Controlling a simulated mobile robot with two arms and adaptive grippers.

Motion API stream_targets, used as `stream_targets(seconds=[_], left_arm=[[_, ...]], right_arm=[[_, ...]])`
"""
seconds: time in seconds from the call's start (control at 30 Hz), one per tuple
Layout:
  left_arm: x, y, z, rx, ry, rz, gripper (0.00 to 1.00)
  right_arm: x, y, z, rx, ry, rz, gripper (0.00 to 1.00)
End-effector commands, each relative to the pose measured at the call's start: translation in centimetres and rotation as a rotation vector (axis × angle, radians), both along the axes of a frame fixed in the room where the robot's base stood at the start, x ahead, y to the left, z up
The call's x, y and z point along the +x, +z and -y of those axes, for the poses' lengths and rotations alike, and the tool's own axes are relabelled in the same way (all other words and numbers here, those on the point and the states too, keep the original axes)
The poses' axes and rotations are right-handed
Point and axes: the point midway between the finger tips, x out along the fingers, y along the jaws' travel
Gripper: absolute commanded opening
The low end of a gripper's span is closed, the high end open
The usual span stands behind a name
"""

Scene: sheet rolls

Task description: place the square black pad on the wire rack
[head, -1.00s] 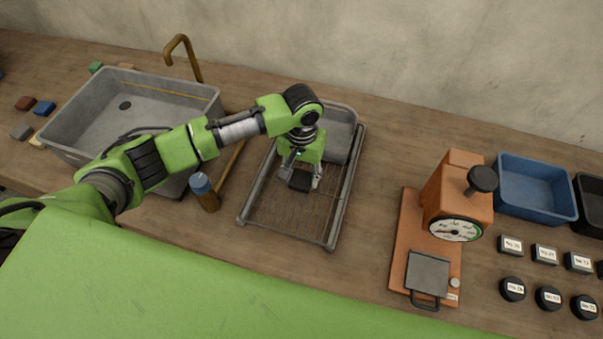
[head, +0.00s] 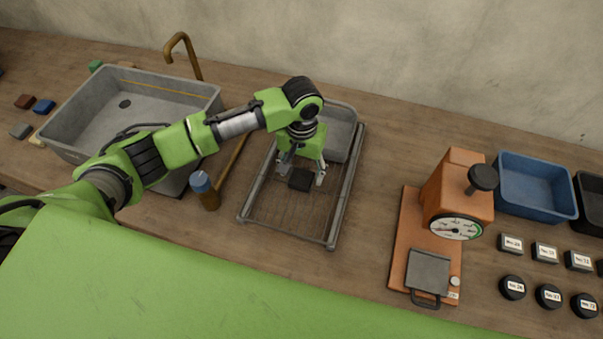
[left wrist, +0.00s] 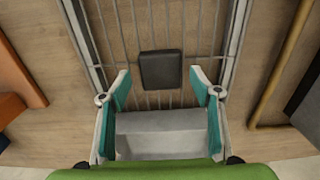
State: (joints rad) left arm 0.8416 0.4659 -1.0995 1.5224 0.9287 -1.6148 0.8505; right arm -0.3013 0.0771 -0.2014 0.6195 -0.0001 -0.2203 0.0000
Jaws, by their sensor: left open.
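The square black pad (head: 300,180) lies flat on the wire rack (head: 288,220), toward its back half. It also shows in the left wrist view (left wrist: 161,70), resting across the rack's wires, clear of both side rails. My left gripper (head: 301,176) is just above and behind the pad. In the left wrist view its teal-lined fingers (left wrist: 162,88) are spread wide, with a gap to the pad on each side, and hold nothing. My right gripper is not in view.
A grey tray (head: 342,130) stands at the rack's back end. A grey basin (head: 75,112) is to the left, and a blue-capped bottle (head: 204,190) stands left of the rack. An orange dial press (head: 455,200) and a blue bin (head: 537,188) are to the right. Bare table lies between rack and press.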

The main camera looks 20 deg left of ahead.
Motion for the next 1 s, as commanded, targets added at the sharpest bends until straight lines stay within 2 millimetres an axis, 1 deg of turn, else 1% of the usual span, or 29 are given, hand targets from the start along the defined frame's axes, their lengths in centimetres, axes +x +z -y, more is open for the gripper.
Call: stream_targets(seconds=[0.1,0.3,0.4,0.5,0.7,0.93,1.0], left_arm=[[0.2,2.5,0.0,-0.001,-0.001,0.007,0.58],[0.1,6.8,0.1,-0.002,-0.001,0.005,0.58],[0.1,8.4,0.1,0.000,-0.002,0.005,0.58],[0.1,9.7,0.1,-0.001,-0.001,0.003,0.58],[0.0,10.5,0.0,0.001,0.000,0.001,0.58],[0.0,10.5,0.0,0.000,-0.001,0.001,0.58],[-0.2,10.2,0.3,-0.006,-0.009,0.001,0.58]], right_arm=[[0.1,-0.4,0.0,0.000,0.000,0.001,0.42],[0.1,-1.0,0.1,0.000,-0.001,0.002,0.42],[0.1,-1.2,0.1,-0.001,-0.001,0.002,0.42],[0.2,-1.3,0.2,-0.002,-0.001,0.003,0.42],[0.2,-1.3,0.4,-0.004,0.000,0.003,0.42],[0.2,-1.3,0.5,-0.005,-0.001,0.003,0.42],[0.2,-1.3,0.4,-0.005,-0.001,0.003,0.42]])
